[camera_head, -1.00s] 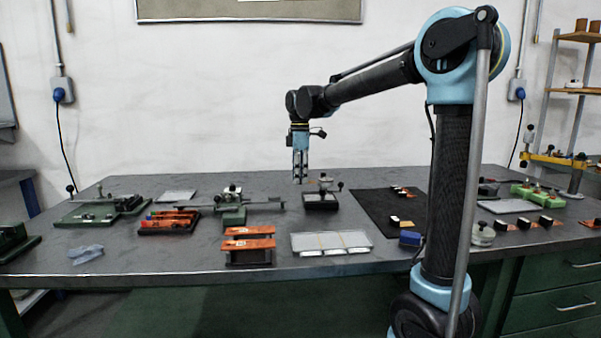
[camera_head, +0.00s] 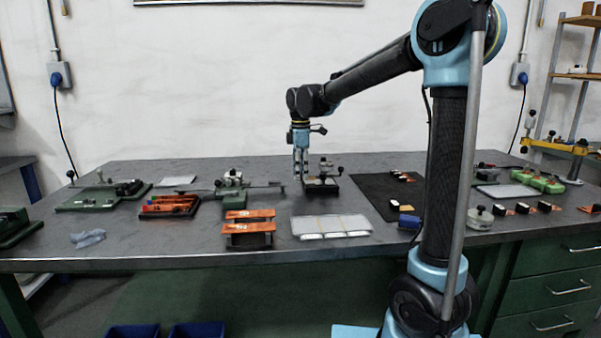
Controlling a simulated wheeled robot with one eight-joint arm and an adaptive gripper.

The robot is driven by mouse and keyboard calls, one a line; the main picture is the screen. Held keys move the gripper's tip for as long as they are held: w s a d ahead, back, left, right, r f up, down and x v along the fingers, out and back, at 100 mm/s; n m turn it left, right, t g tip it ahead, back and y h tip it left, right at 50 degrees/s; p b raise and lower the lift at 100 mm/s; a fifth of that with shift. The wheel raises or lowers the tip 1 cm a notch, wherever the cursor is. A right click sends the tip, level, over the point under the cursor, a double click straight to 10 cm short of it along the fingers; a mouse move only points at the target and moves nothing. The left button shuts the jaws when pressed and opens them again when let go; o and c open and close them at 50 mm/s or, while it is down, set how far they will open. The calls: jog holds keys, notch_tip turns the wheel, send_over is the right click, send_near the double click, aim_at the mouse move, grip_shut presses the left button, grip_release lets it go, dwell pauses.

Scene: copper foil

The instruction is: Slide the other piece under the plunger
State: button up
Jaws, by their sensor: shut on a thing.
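My gripper (camera_head: 301,174) points down at the left side of a small dark fixture (camera_head: 322,188) at the middle back of the bench. The fixture has a metal upper part and a black ball knob (camera_head: 340,169); it looks like the plunger device. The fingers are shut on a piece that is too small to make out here. The fingertips overlap the fixture's left edge in the picture, and I cannot tell whether they or the piece touch it. The spot under the plunger is too small to see clearly.
A green-based clamp device (camera_head: 232,197) stands left of the fixture on the grey bench (camera_head: 190,235). A dark mat (camera_head: 370,190) lies to its right. In front are an orange-topped stand (camera_head: 249,228) and a pale tray (camera_head: 331,226). Bare bench separates these.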

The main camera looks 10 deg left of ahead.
aim_at(314, 178)
jog(key=shift+d+f, duration=0.1)
jog(key=shift+f, duration=0.45)
dwell(0.4)
jog(key=shift+w+d, duration=0.2)
jog(key=shift+d, duration=0.55)
jog(key=shift+w+d, duration=0.15)
jog(key=shift+d, duration=0.6)
jog(key=shift+w+d, duration=0.2)
jog(key=shift+d, duration=0.55)
dwell(2.7)
jog(key=o, duration=0.6)
jog(key=shift+r, duration=0.25)
jog(key=shift+r, duration=1.25)
jog(key=o, duration=0.6)
jog(key=shift+c, duration=0.2)
